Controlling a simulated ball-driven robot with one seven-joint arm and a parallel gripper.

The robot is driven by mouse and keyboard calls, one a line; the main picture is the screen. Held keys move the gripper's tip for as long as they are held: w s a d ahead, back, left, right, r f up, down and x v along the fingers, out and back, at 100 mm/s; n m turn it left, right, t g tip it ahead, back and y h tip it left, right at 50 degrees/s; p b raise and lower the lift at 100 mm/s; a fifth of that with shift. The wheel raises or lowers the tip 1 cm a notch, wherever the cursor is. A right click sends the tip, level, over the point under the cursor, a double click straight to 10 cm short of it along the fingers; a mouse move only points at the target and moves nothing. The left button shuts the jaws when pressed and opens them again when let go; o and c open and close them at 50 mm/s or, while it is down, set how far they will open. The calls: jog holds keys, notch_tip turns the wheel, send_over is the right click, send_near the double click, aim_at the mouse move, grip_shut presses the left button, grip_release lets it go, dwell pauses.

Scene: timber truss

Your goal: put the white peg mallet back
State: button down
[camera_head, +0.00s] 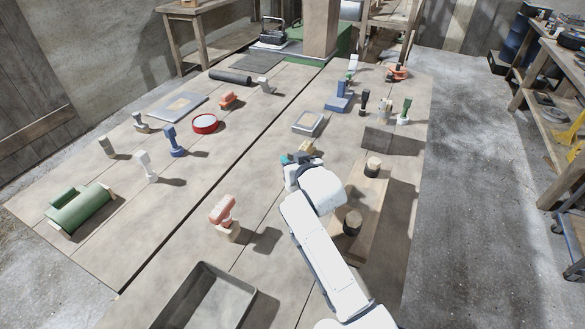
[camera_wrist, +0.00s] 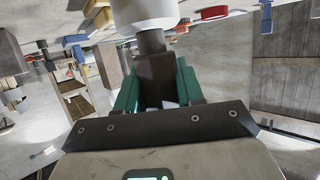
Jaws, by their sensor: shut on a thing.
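My gripper (camera_head: 292,160) is over the middle of the bench, its teal fingertips just showing past my white arm. In the wrist view my gripper (camera_wrist: 156,88) is shut on the dark handle (camera_wrist: 157,75) of a mallet. The white head (camera_wrist: 145,12) of this mallet is at the top edge of that view, partly cut off. Another white, mallet-shaped tool (camera_head: 147,167) stands upright at the left of the bench, apart from my gripper.
A wooden board (camera_head: 370,200) with two dark-banded round pieces lies right of my arm. A yellowish block (camera_head: 308,148) is close beyond my gripper. A pink-headed mallet (camera_head: 223,212) and a grey tray (camera_head: 207,298) are in front. A blue stand (camera_head: 339,98) is farther back.

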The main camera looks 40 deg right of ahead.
jog(key=shift+w+f+p, duration=0.15)
jog(key=shift+f+p, duration=0.25)
jog(key=shift+f, duration=1.2)
jog(key=shift+f, duration=0.2)
jog(key=c, duration=0.7)
grip_release()
jog(key=shift+r, duration=0.25)
jog(key=shift+s+a, duration=0.1)
jog(key=shift+s, duration=0.2)
jog(key=b+v, duration=0.1)
jog(key=v, duration=0.6)
